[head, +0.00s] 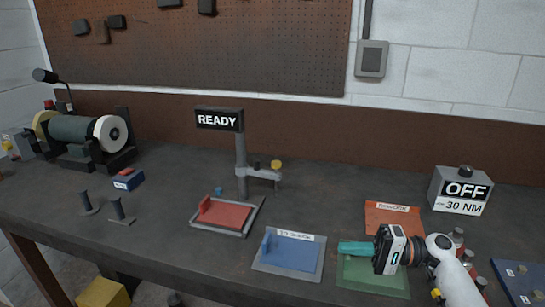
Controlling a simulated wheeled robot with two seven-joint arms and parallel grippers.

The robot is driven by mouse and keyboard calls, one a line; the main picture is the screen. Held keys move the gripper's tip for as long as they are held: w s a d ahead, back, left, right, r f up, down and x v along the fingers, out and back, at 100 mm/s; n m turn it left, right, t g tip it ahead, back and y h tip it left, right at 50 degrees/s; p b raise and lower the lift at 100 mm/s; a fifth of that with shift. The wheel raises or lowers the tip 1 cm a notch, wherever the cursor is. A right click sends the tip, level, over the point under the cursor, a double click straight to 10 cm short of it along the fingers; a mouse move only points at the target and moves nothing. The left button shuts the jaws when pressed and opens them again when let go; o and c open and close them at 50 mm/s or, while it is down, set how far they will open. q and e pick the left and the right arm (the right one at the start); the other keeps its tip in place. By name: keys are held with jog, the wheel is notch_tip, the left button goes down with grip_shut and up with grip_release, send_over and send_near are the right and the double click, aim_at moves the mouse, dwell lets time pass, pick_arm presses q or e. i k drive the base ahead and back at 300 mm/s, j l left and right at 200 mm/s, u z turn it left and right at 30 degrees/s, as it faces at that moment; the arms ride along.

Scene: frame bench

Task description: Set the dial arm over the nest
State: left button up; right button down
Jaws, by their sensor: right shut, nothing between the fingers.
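The dial arm (260,174) sticks out to the right from a grey post (241,165) and carries a yellow-topped part near its end. A tray with a red piece (224,215), which looks like the nest, sits in front of the post's foot. The dial arm points to the right of this tray, not over it. My right gripper (343,248) comes in from the right, with teal fingers shut and empty, above the green mat. It is apart from the dial arm, to its right and nearer the front. My left gripper is not in view.
A READY sign (219,119) tops the post. A blue tray (289,252) lies between the red tray and the green mat (368,279). An orange mat (392,216) and an OFF box (461,190) stand at right. A grinder (85,134) and two pegs are at left.

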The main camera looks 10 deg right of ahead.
aim_at(257, 170)
jog(key=i, duration=1.3)
